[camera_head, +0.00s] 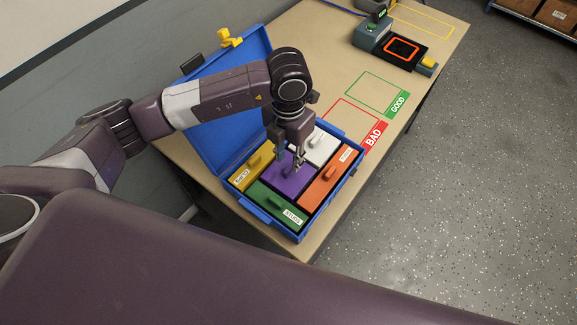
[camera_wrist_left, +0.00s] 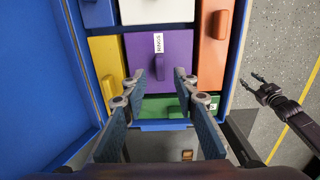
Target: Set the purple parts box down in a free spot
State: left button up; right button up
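The purple parts box (camera_head: 289,181) sits among other coloured boxes in the open blue case (camera_head: 300,238) on the table. It also shows in the left wrist view (camera_wrist_left: 145,45), with a white label and a raised handle. My left gripper (camera_head: 291,165) is above the purple box, pointing down. In the left wrist view its fingers (camera_wrist_left: 158,82) are spread apart on either side of the handle, with gaps visible. My right gripper (camera_wrist_left: 258,85) shows at the right of the left wrist view, over the floor, its fingers apart and empty.
Yellow (camera_head: 250,172), white (camera_head: 318,147), orange (camera_head: 329,182) and green (camera_head: 272,205) boxes surround the purple one. The red BAD outline (camera_head: 350,113) and green GOOD outline (camera_head: 376,92) are empty. A device with a black pad (camera_head: 402,48) stands farther back.

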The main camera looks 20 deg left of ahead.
aim_at(289, 168)
pick_arm(q)
notch_tip(289, 168, up, 7)
jog(key=b, duration=0.1)
jog(key=shift+r+b, duration=0.2)
jog(key=shift+b, duration=0.1)
